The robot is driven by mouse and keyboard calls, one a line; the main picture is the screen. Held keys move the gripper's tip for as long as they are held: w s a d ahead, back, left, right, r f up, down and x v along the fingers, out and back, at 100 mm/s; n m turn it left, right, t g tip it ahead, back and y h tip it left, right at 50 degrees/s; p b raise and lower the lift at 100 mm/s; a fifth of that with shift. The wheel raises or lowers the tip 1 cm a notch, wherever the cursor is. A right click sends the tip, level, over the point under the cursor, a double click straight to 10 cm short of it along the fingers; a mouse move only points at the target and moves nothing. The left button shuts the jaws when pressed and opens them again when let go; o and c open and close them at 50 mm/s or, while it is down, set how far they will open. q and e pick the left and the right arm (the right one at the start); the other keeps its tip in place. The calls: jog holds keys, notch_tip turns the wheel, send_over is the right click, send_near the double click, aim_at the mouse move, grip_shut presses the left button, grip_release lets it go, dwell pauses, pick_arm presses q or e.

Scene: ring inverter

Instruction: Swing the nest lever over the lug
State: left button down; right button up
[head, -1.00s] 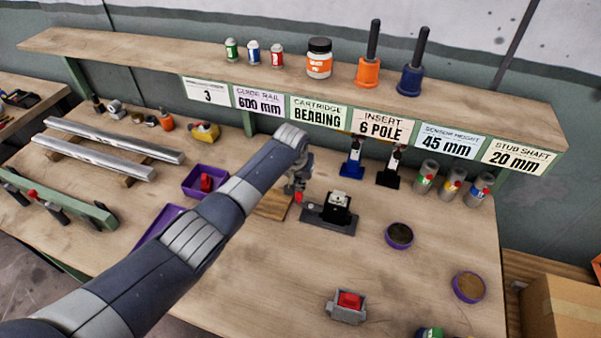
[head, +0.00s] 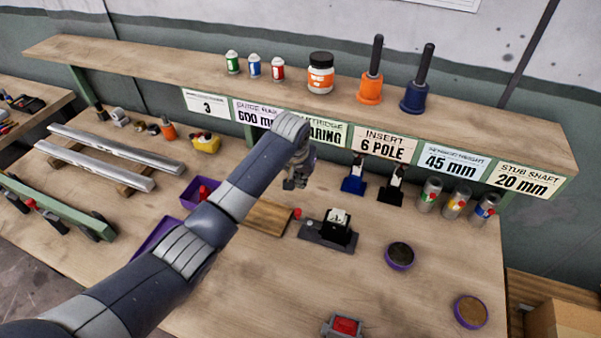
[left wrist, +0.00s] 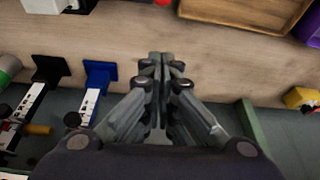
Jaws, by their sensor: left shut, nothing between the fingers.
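The nest (head: 330,228) is a dark block on a grey base plate in the middle of the bench, with a white-topped part in it. A red knob (head: 297,213), apparently the end of the nest lever, shows at its left side; the lever's arm and the lug are too small to make out. My left gripper (head: 293,184) is shut and empty, above and behind the knob and apart from it. In the left wrist view the closed fingertips (left wrist: 160,58) point towards bare bench, with the red knob (left wrist: 163,2) at the top edge. My right gripper is out of view.
A blue stand (head: 354,180) and a black stand (head: 391,187) stand behind the nest. A wooden block (head: 268,217) lies left of it, near a purple tray (head: 193,193). A purple-rimmed bowl (head: 400,256) is to the right. The labelled shelf (head: 200,70) runs behind.

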pick_arm(q)
jog(key=v, duration=0.3)
jog(key=shift+a+r, duration=0.1)
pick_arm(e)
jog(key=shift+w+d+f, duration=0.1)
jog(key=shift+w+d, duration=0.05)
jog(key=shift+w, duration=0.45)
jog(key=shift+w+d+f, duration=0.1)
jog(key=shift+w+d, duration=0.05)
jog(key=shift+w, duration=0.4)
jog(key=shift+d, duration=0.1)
pick_arm(q)
jog(key=shift+s, duration=0.1)
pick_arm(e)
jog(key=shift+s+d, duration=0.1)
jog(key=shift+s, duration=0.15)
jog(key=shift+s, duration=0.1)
